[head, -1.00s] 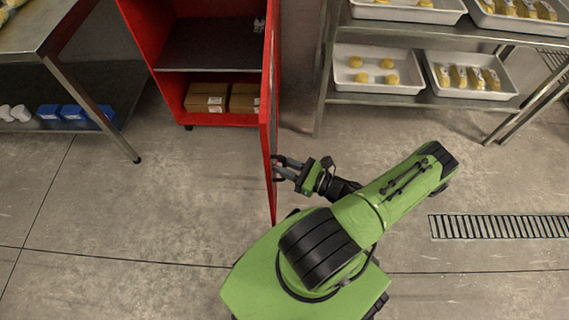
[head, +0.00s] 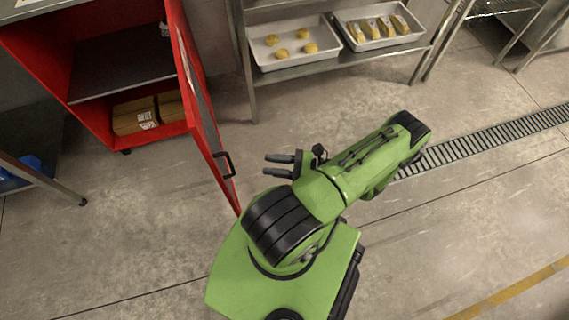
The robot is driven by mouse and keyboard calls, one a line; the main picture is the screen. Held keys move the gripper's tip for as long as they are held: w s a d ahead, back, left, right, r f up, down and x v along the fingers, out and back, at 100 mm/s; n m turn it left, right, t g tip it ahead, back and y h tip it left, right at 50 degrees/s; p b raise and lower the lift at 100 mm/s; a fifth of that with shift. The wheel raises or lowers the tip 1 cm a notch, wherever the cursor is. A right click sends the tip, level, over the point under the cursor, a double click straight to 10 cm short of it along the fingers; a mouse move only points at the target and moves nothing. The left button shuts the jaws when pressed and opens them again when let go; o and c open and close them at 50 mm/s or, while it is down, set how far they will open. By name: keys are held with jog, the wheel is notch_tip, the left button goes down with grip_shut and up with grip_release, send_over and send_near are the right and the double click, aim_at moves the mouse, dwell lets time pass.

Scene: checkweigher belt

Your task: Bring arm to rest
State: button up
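My arm is green with black joints and is bent over my green base. My gripper (head: 268,165) is at the middle of the head view, its two dark fingers apart and pointing left, with nothing between them. It is a short way right of the black handle (head: 229,165) on the red cabinet door (head: 205,120) and, as seen here, apart from it. The door stands open, swung out toward me.
The red cabinet (head: 50,62) holds cardboard boxes (head: 135,118) on its bottom. A metal rack (head: 250,92) at the back carries white trays with yellow goods. A table leg (head: 45,180) stands at left. A floor grate (head: 490,136) and bare floor lie at right.

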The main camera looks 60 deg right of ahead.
jog(key=v, duration=0.3)
jog(key=shift+s, duration=0.15)
dwell(0.5)
